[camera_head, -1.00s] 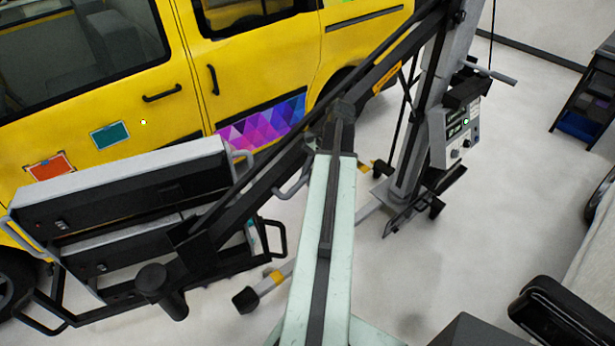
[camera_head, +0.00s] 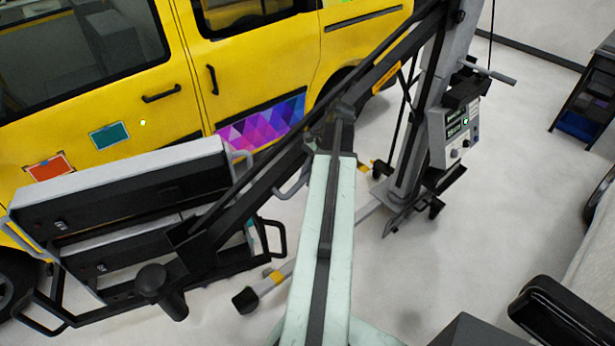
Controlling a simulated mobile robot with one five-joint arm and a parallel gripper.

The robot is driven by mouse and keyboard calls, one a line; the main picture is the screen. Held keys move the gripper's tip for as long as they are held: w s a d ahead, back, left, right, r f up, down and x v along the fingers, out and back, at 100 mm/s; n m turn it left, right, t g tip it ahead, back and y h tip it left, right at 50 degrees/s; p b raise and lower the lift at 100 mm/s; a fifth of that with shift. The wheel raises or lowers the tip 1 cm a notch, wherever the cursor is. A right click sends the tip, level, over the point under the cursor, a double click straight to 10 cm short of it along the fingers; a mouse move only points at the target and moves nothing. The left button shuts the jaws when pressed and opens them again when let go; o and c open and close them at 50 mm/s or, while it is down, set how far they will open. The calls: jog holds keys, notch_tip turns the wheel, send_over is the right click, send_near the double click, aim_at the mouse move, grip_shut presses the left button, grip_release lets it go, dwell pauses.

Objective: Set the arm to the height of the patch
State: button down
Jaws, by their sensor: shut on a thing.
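A two-panel heat lamp (camera_head: 120,185) hangs at the left end of a black boom arm (camera_head: 245,185) in front of a yellow van. The boom slopes up right to an upright stand (camera_head: 435,90). On the van door are a red patch (camera_head: 50,167) and a teal patch (camera_head: 110,135); a purple patterned patch (camera_head: 260,122) is further right.
A control box (camera_head: 455,130) with a lit display is on the stand. The stand's wheeled legs (camera_head: 265,288) spread on the floor. A dark shelf cart (camera_head: 588,105) stands at far right. The pale floor right of the stand is clear.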

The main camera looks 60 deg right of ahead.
jog(key=shift+h, duration=0.3)
jog(key=f+b, duration=0.1)
jog(key=d+f+b, duration=0.1)
jog(key=f+b, duration=0.1)
jog(key=f, duration=0.1)
jog(key=shift+s+d, duration=0.3)
jog(key=shift+d, duration=0.1)
jog(key=c, duration=1.3)
grip_release()
jog(key=shift+r, duration=0.1)
